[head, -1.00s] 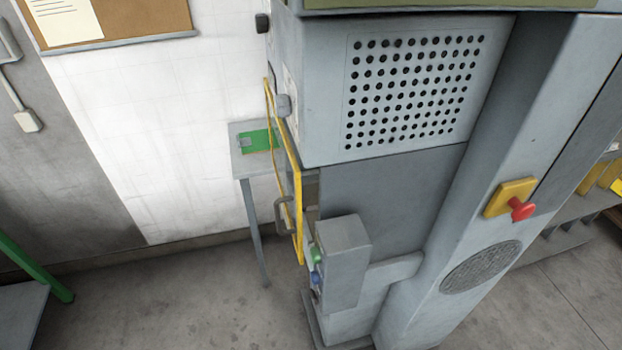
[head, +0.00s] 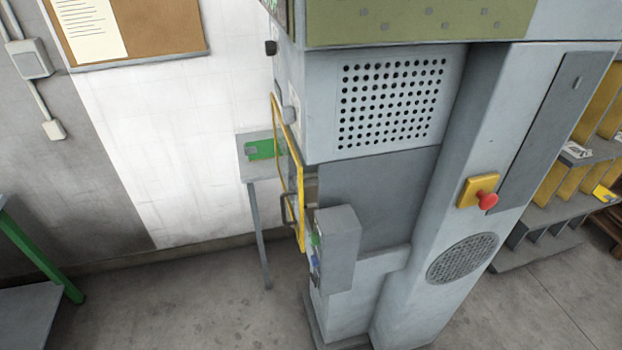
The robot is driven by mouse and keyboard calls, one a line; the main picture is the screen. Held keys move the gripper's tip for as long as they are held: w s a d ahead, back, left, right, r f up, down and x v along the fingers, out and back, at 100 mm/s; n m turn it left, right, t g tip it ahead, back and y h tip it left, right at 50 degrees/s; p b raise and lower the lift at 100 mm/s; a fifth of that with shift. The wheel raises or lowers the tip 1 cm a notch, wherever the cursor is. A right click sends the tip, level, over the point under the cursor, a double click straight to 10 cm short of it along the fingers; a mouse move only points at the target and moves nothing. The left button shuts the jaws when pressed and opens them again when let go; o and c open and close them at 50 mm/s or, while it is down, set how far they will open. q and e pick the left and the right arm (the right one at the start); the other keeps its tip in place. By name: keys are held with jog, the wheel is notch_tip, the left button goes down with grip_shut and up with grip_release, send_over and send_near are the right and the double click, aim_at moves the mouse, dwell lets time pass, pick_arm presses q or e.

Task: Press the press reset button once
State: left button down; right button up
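The press (head: 385,200) is a tall grey machine in the middle of the head view, seen from its side. A small grey control box (head: 342,245) juts from its front. On the box's left face are a green button (head: 315,240) and a blue button (head: 315,259), seen at a steep angle; I cannot read which is the reset. A red mushroom button (head: 487,200) on a yellow plate (head: 470,190) sits on the side of the press. Neither of my grippers is in view.
A yellow-framed guard (head: 302,208) with a handle covers the press front. A grey stand (head: 257,200) with a green item (head: 263,149) is behind it. Shelves with yellow bins (head: 562,185) stand at right, a green-legged table (head: 40,255) at left. The floor (head: 200,310) front left is clear.

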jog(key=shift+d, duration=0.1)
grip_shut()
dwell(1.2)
